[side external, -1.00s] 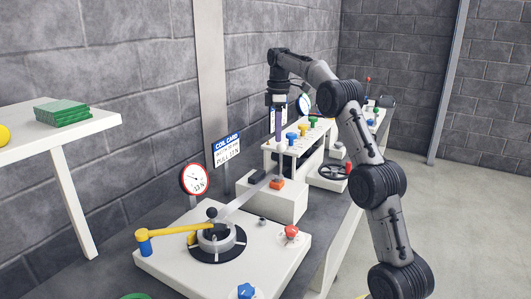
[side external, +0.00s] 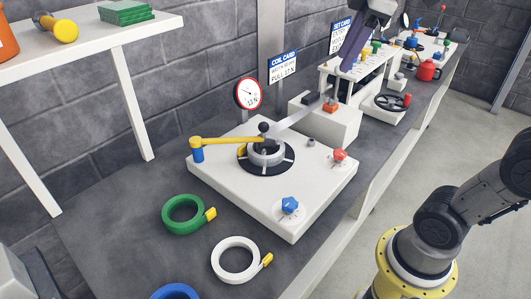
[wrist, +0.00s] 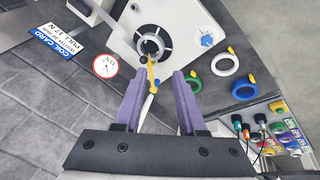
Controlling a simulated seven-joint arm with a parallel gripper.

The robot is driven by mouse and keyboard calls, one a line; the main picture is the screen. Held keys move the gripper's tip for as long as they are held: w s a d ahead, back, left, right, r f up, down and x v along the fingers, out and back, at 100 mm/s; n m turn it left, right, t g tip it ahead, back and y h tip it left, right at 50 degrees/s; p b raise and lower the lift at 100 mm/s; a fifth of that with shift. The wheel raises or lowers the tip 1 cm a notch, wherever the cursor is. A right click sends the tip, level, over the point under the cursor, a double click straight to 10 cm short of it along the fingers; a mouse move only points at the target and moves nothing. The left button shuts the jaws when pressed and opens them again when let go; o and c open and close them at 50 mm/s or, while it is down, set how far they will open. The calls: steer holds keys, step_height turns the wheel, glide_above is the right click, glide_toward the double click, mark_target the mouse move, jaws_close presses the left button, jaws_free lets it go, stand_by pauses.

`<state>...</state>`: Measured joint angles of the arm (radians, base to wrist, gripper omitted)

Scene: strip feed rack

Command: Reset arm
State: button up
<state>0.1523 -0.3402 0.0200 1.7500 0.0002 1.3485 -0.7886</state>
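My gripper (wrist: 159,78) has two purple fingers, which stand apart with nothing held between them. In the side external view its purple fingers (side external: 362,45) show at the top edge, in front of the set card and high above the bench; the rest is cut off. In the wrist view the yellow lever (wrist: 152,72) of the coil station appears in line with the gap between the fingers, well beyond them. In the side external view that lever (side external: 228,140) reaches left from the hub to a blue end knob.
The white coil station (side external: 225,180) has a red knob (side external: 340,156) and a blue knob (side external: 290,205). Green (side external: 170,222) and white (side external: 218,268) rings lie in front. A gauge (side external: 248,94) and coil card (side external: 283,68) stand behind. A white shelf (side external: 85,40) is at left.

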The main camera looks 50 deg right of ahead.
steer(key=s+a+f+m, duration=0.2)
steer(key=s+f+m, duration=0.1)
steer(key=s+f, duration=0.2)
steer(key=s+a+f+m+t, duration=0.1)
steer(key=s+f+m, duration=0.3)
steer(key=f, duration=0.6)
steer(key=shift+s+a+y, duration=0.3)
steer(key=shift+s+a, duration=0.25)
steer(key=shift+s, duration=0.05)
stand_by(0.3)
